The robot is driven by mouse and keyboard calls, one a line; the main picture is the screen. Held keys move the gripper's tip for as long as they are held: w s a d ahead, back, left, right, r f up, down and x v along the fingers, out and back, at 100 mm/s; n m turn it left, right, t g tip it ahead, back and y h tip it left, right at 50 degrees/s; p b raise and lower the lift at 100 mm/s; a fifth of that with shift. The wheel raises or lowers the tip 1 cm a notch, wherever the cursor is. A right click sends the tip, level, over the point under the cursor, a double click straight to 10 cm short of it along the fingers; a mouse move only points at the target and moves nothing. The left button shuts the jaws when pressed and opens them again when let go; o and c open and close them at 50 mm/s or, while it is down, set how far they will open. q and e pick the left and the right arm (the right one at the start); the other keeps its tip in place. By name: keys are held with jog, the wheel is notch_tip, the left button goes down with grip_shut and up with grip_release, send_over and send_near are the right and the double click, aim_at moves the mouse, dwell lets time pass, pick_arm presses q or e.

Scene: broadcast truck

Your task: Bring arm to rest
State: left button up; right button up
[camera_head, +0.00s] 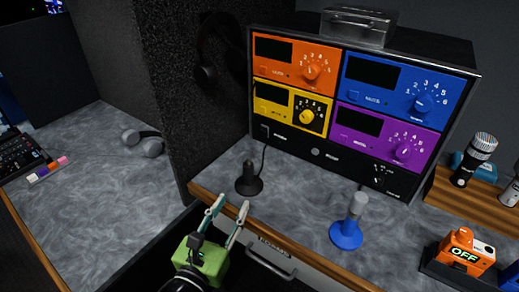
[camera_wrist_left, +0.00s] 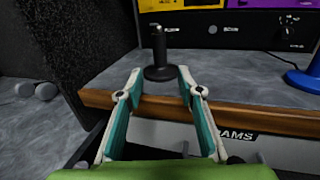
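My left gripper (camera_head: 229,215) has a green body and pale fingers with teal pads. It is open and empty in front of the desk's wooden front edge. In the left wrist view its fingers (camera_wrist_left: 158,80) stand apart, with a black desk microphone (camera_wrist_left: 158,55) seen beyond the gap between them. That black microphone (camera_head: 248,180) stands upright on the desk, apart from the fingers. My right gripper does not show in either view.
A rack with orange, blue, yellow and purple panels (camera_head: 350,100) stands behind the microphone. A blue-based microphone (camera_head: 347,225) stands to the right. A drawer handle (camera_head: 270,262) is below the edge. A dark speckled partition (camera_head: 190,90) rises left. Headphones (camera_head: 143,141) lie on the left desk.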

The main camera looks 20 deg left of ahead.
pick_arm(q)
jog(key=s+a+f+n+g+y, duration=0.25)
jog(key=a+f+n, duration=0.2)
jog(key=n, duration=0.55)
jog(key=s+a+f+n+g+y, duration=0.25)
jog(key=f+n+g, duration=0.2)
jog(key=n, duration=0.45)
jog(key=s+d+f+n+g+h, duration=0.35)
jog(key=s+f+n+g, duration=0.45)
jog(key=s+n, duration=0.7)
notch_tip(320, 180, down, 28)
jog(key=s+d, duration=0.1)
jog(key=s, duration=0.1)
jog(key=s+a+f+g, duration=0.2)
jog(key=s+f, duration=1.2)
jog(key=s, duration=0.2)
jog(key=shift+s+a+f+n+p, duration=0.3)
jog(key=shift+s+a+p, duration=0.05)
jog(key=shift+a+p, duration=0.1)
